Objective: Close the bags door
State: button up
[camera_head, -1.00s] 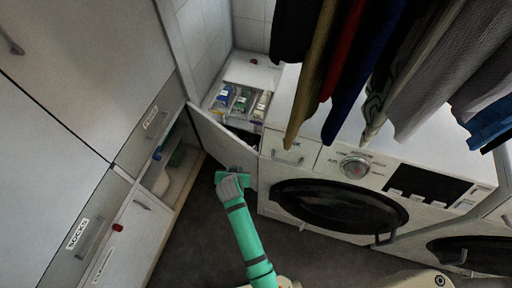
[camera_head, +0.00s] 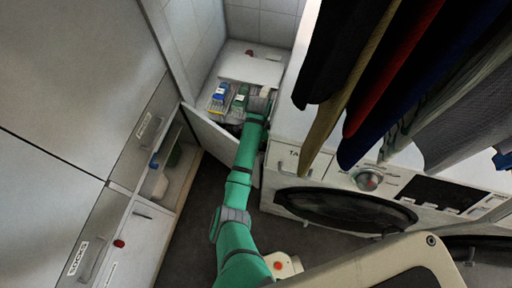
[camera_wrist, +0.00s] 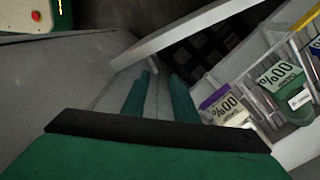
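The door (camera_head: 212,134) that stands open in the corner is a pale panel, swung out from the narrow cabinet between the left cupboards and the washing machine. I cannot read a bags label on it. My green arm crosses in front of its right part and hides it. My gripper (camera_head: 262,97) is above the cabinet's open compartment, past the door. In the wrist view, the two green fingers of my gripper (camera_wrist: 160,88) are apart, with nothing seen between them. I cannot tell whether they touch the door.
Packages and bottles (camera_head: 230,97) stand in the cabinet's compartment; bottles (camera_wrist: 280,85) also show right in the wrist view. A washing machine (camera_head: 345,207) stands to the right under hanging clothes (camera_head: 385,80). Left is an open cupboard (camera_head: 172,170). Dark floor (camera_head: 185,240) is free between.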

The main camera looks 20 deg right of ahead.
jog(key=f, duration=0.6)
jog(key=s+f, duration=0.1)
jog(key=f, duration=0.2)
jog(key=shift+a+f, duration=0.25)
jog(key=shift+a, duration=0.05)
jog(key=shift+w+f, duration=0.25)
jog(key=shift+f, duration=0.3)
